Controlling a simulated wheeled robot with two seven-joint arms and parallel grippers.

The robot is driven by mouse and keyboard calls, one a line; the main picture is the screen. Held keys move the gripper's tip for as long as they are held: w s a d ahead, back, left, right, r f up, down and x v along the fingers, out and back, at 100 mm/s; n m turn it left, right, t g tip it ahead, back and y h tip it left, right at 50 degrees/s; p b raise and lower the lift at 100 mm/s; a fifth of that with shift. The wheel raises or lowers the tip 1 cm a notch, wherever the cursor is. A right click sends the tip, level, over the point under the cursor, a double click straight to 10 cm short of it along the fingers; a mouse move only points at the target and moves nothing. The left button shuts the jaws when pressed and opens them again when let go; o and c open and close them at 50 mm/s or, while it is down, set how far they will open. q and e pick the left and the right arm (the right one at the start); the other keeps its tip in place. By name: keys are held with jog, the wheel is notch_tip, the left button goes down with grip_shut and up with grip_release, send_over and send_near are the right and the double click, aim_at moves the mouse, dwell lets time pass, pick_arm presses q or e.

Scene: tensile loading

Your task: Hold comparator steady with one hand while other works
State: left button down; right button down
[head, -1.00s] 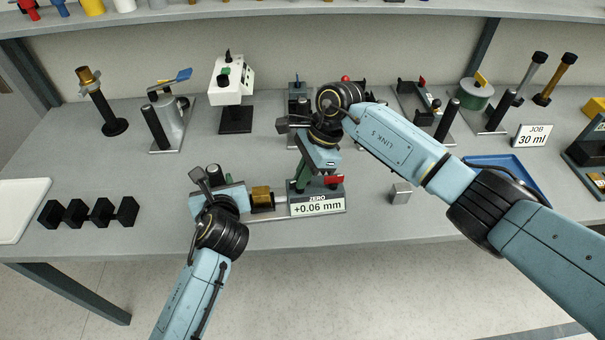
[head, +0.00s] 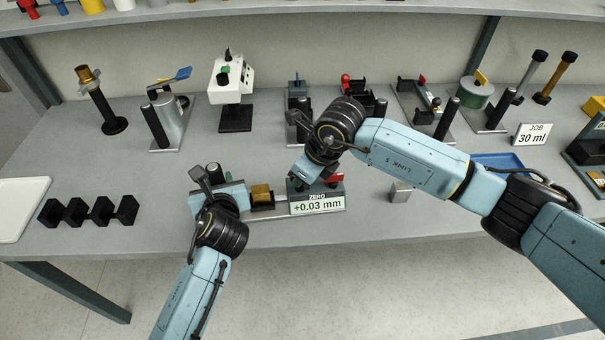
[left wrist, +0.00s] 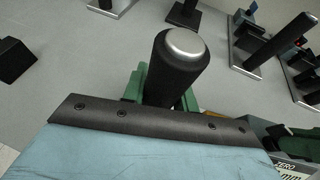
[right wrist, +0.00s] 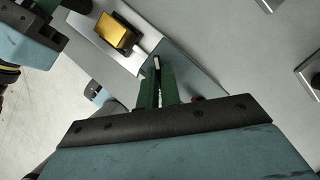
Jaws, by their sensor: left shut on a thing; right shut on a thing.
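The comparator's grey base (head: 300,214) lies near the bench front, with a display (head: 317,206) reading ZERO +0.03 mm and a brass block (head: 261,195) left of it. The block also shows in the right wrist view (right wrist: 115,32). My left gripper (head: 214,180) is shut on the black, metal-topped post at the comparator's left end. The post stands between its green fingers in the left wrist view (left wrist: 175,75). My right gripper (right wrist: 157,85) is shut at the comparator beside the display. A small pale tip shows between its fingers; the rest of the held part is hidden.
Several black V-shaped blocks (head: 88,212) and a white tray (head: 18,212) lie at left. A small silver block (head: 400,191) and a blue tray (head: 500,165) are at right. Other instruments line the back, including a white device (head: 231,80).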

jog(key=m+h, duration=0.1)
jog(key=m, duration=0.2)
jog(key=m+t, duration=0.1)
jog(key=m, duration=0.2)
jog(key=shift+a+t+h, duration=0.2)
jog(key=shift+t+h, duration=0.1)
jog(key=shift+h, duration=0.1)
jog(key=m+h, duration=0.1)
jog(key=m, duration=0.2)
jog(key=m+h, duration=0.1)
jog(key=m, duration=0.2)
jog(key=shift+s+a, duration=0.1)
jog(key=c, duration=1.6)
grip_release()
jog(key=v, duration=1.2)
jog(key=shift+s+a, duration=0.1)
jog(key=shift+a, duration=0.05)
